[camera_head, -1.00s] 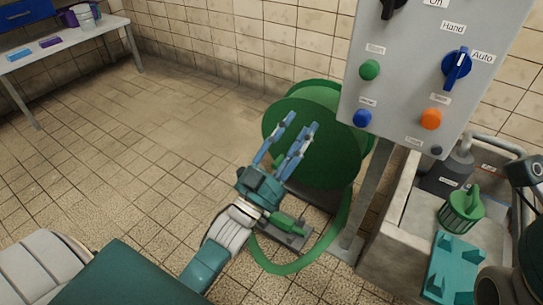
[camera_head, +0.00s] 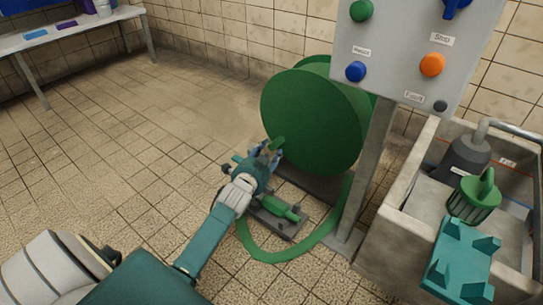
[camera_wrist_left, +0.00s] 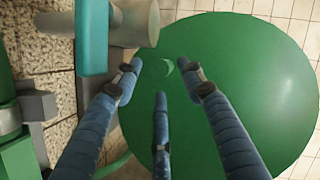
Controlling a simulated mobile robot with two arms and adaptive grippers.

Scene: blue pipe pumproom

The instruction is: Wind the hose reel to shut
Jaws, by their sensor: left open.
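The hose reel (camera_head: 315,115) is a big green disc standing upright on a dark base, and it fills much of the left wrist view (camera_wrist_left: 235,90). A short green stub, which looks like its crank handle (camera_head: 277,143), shows at the disc's lower left edge. My left gripper (camera_head: 268,152) is beside this stub, its blue fingers spread. In the left wrist view the fingers (camera_wrist_left: 163,82) are apart in front of the disc. I cannot tell whether they touch the stub. A green hose (camera_head: 268,255) loops on the floor.
A grey control box (camera_head: 405,50) on a post (camera_head: 367,165) stands close to the right of the reel. A concrete sink (camera_head: 395,235) holds a green basket (camera_head: 473,197). A green valve-like piece (camera_head: 280,207) lies below my gripper. The tiled floor at left is clear.

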